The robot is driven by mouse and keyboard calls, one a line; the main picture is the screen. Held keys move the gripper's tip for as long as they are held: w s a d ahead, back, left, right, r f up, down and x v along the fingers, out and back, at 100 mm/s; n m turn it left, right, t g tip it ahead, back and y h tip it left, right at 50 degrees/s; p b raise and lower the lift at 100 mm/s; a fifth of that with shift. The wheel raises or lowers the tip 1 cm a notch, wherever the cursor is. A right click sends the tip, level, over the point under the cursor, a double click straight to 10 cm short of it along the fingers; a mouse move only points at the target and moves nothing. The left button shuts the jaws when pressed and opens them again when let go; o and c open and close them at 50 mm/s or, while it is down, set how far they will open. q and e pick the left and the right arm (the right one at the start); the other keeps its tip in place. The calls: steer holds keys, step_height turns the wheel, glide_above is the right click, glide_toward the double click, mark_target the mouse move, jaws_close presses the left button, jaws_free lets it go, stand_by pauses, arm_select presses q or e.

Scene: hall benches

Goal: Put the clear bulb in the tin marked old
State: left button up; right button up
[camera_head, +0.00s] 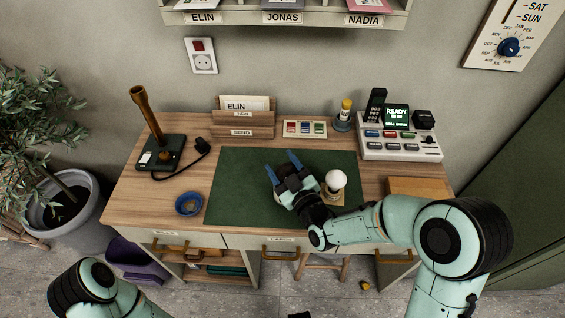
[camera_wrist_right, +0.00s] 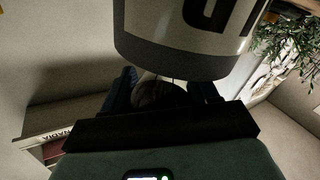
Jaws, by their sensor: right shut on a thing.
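My right gripper (camera_head: 284,168) is over the green mat, its blue fingers pointing away towards the wall. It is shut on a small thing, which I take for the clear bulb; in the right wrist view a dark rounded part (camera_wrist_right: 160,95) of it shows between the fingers. A pale cylinder with a grey band and part of a large dark letter, likely the tin (camera_wrist_right: 180,40), fills the top of that view. I cannot make out this tin in the head view. A white round bulb (camera_head: 336,179) stands right of the gripper. My left gripper is out of view.
The green mat (camera_head: 232,180) is mostly clear left of the gripper. A letter holder (camera_head: 243,120) and a control panel (camera_head: 400,145) stand at the back. A shelf (camera_head: 285,18) hangs above.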

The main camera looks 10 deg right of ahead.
steer(key=o, duration=0.9)
steer(key=shift+r+p, duration=1.7)
steer(key=shift+r, duration=1.75)
